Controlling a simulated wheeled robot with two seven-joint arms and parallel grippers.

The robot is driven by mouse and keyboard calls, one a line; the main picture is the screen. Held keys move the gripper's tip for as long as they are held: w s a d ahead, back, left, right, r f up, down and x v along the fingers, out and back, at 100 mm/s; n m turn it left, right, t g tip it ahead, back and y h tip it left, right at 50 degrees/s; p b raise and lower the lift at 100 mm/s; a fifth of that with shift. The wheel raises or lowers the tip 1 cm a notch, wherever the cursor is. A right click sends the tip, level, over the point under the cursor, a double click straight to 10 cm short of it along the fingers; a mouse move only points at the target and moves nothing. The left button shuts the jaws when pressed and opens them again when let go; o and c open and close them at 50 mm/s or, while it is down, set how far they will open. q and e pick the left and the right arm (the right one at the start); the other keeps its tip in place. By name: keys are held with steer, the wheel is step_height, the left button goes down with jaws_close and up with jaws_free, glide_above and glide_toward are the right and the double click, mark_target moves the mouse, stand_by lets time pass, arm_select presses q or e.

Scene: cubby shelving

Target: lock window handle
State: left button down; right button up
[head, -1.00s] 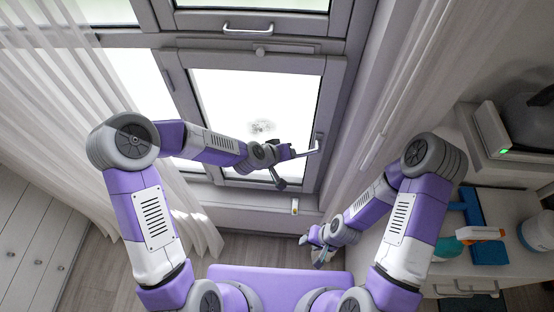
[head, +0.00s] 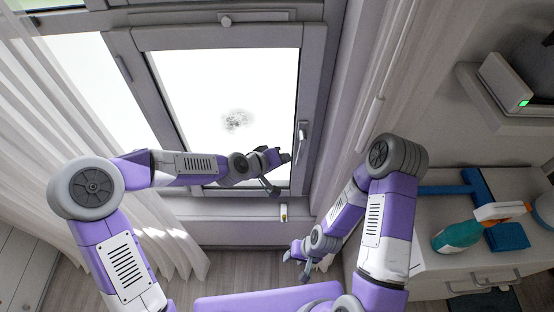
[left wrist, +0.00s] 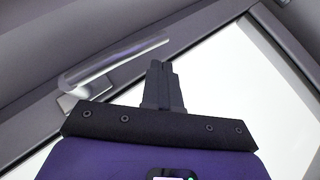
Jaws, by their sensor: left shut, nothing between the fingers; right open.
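The window handle (head: 302,138) is a grey metal lever on the right side of the window sash frame. In the head view it lies roughly along that upright frame. It also shows as a pale bar (left wrist: 118,62) on its base in the left wrist view. My left gripper (head: 287,157) is just left of the handle, in front of the glass. Its dark fingers (left wrist: 159,68) are shut and empty, beside the free end of the bar with a small gap in the picture. My right gripper (head: 308,271) is open and low, below the sill, away from the handle.
The window sash (head: 222,38) sits flush in its frame as far as I can see. White curtains (head: 75,120) hang at the left. At the right a cabinet (head: 415,262) carries a spray bottle (head: 458,236) and a blue tool (head: 506,237).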

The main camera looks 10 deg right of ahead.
arm_select(q)
steer(key=shift+s+d+f+b, duration=0.1)
steer(key=shift+d+f+b, duration=0.5)
steer(key=shift+d, duration=0.25)
steer(key=shift+d, duration=0.1)
steer(key=p+v, duration=0.1)
steer(key=v, duration=0.6)
steer(key=shift+s+r+p, duration=0.15)
steer(key=shift+s+p, duration=0.05)
steer(key=shift+p, duration=0.1)
stand_by(0.4)
